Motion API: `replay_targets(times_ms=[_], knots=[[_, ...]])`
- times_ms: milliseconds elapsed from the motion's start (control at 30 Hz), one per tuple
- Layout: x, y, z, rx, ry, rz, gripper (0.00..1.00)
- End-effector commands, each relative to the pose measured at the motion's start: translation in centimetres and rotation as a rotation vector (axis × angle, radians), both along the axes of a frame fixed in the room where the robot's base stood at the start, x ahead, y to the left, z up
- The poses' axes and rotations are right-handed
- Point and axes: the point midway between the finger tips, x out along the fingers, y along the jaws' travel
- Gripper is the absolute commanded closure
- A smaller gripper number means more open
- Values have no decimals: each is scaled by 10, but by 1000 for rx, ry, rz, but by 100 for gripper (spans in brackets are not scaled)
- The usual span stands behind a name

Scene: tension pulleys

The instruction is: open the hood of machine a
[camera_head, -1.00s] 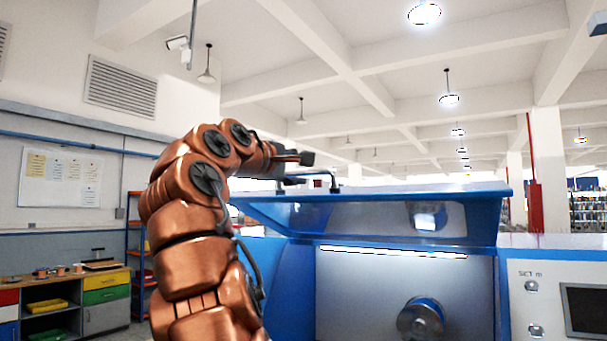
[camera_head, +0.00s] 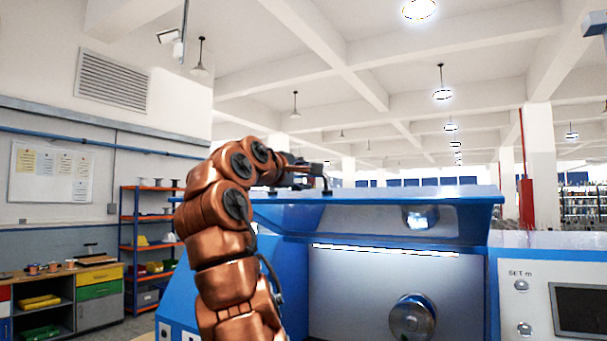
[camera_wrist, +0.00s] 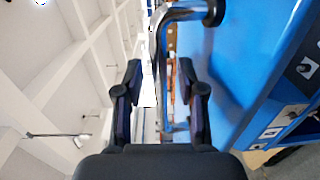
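The blue hood (camera_head: 365,215) of the machine, with a small window, sits above a grey panel (camera_head: 350,290) with a round metal spindle (camera_head: 412,317). The panel and spindle show below the hood's edge. A bent metal handle (camera_head: 326,184) stands on the hood's top at the left; it also shows in the wrist view (camera_wrist: 184,13). My gripper (camera_head: 305,172) is at the handle. In the wrist view my gripper (camera_wrist: 158,78) is open, its two dark fingers apart with the handle's bar running between them. Whether either finger touches the bar is unclear.
A control panel with a screen (camera_head: 583,310) is at the right. A low cabinet (camera_head: 98,298) and an orange shelf rack (camera_head: 150,216) stand at the back left. The space above the hood looks clear.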

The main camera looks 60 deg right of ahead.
Motion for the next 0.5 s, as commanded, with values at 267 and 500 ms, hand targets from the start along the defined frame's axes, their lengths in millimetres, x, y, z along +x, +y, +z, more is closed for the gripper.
replay_targets(times_ms=[267, 500], knots=[[-1, -4, -1, 2, -1, 0, 61], [-1, -4, -2, 3, -1, 1, 61]])
